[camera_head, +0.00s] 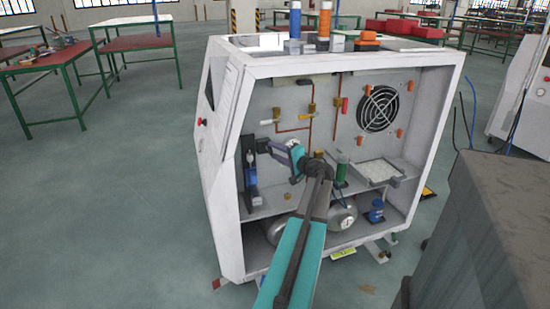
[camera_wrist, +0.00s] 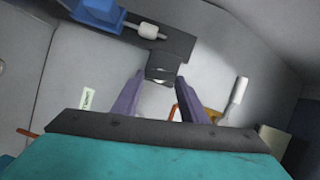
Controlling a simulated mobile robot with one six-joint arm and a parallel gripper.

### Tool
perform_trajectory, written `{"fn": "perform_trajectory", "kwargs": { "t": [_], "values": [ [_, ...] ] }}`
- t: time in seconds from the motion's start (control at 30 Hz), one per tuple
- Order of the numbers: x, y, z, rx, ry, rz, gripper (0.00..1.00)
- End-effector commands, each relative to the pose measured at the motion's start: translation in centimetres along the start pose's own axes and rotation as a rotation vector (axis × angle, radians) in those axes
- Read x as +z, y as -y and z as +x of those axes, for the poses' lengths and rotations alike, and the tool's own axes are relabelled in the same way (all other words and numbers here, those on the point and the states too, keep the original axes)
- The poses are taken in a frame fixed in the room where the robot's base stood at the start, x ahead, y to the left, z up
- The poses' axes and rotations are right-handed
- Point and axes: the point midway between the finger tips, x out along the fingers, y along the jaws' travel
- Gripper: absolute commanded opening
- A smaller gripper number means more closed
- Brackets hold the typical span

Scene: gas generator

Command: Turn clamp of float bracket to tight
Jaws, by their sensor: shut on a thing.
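The float bracket (camera_head: 249,178) stands upright at the left inside of the white cabinet, with a blue part on it. In the wrist view the bracket's dark plate (camera_wrist: 178,43) crosses the top, with a blue block (camera_wrist: 97,9) and a small white cylinder (camera_wrist: 149,31) by it. The dark clamp (camera_wrist: 162,66) sticks out from the plate, between the tips of my two purple fingers. My gripper (camera_wrist: 160,80) is shut on the clamp. In the head view my gripper (camera_head: 267,147) is beside the bracket, and the clamp is too small to make out.
The open cabinet (camera_head: 233,190) surrounds my arm. Copper pipes with valves (camera_head: 310,107) and a black fan (camera_head: 378,108) are on its back wall. A green cylinder (camera_head: 342,173) and a grey tray (camera_head: 378,170) stand right of my arm. A metal tank (camera_head: 340,222) lies below.

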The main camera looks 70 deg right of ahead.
Motion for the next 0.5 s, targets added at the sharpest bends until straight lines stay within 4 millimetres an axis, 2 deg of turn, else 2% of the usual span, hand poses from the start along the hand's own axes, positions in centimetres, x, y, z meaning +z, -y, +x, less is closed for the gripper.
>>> {"fn": "perform_trajectory", "kwargs": {
  "t": [0.2,0.5],
  "values": [
    [-0.24,-0.22,0.09,-0.055,-0.007,0.126,0.17],
    [-0.22,-0.15,0.10,-0.084,-0.007,0.195,0.17]
  ]
}}
